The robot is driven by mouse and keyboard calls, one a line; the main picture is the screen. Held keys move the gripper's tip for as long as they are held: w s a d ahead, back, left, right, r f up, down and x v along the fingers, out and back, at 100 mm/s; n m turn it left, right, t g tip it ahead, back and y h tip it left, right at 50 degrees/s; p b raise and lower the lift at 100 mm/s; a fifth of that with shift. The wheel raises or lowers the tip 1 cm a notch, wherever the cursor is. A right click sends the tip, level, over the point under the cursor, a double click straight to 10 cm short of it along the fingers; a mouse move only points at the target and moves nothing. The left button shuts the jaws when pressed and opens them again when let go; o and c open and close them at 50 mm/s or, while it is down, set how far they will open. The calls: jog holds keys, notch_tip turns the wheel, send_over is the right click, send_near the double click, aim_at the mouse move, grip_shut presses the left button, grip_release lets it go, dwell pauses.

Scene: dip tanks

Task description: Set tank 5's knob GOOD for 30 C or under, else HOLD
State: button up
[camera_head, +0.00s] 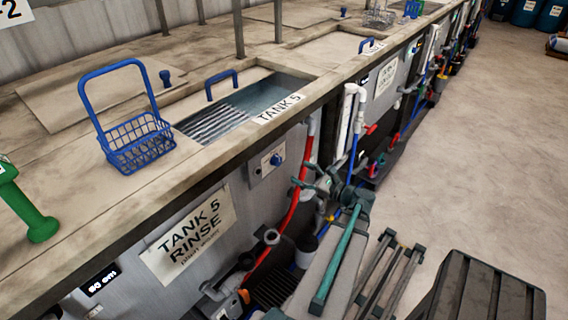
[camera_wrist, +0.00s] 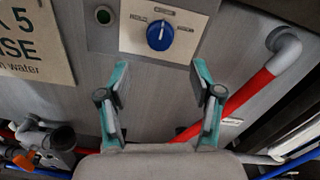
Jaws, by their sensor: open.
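Tank 5's blue knob (camera_head: 277,159) sits on a pale plate on the grey tank front, below the TANK 5 label (camera_head: 280,108). In the wrist view the knob (camera_wrist: 160,35) is at the top centre, its white mark pointing roughly up. Small labels ring it, too small to read surely. A dark green round lamp (camera_wrist: 103,16) is left of it. My gripper (camera_wrist: 159,82) is open and empty, fingers on either side below the knob, apart from it. In the head view my gripper (camera_head: 325,185) is right of the knob. A lit display (camera_head: 100,279) at lower left is not clearly readable.
A blue wire basket (camera_head: 137,143) stands on the bench left of tank 5's open basin (camera_head: 245,103). A TANK 5 RINSE sign (camera_head: 190,235) hangs below. Red pipes (camera_wrist: 258,88) run right of the knob. The floor at right (camera_head: 470,170) is mostly clear.

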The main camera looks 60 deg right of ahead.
aim_at(279, 162)
jog(key=w+p, duration=0.2)
jog(key=w, duration=0.6)
jog(key=shift+w+d, duration=0.1)
jog(key=shift+w, duration=0.2)
jog(key=c, duration=1.1)
jog(key=shift+c, duration=0.2)
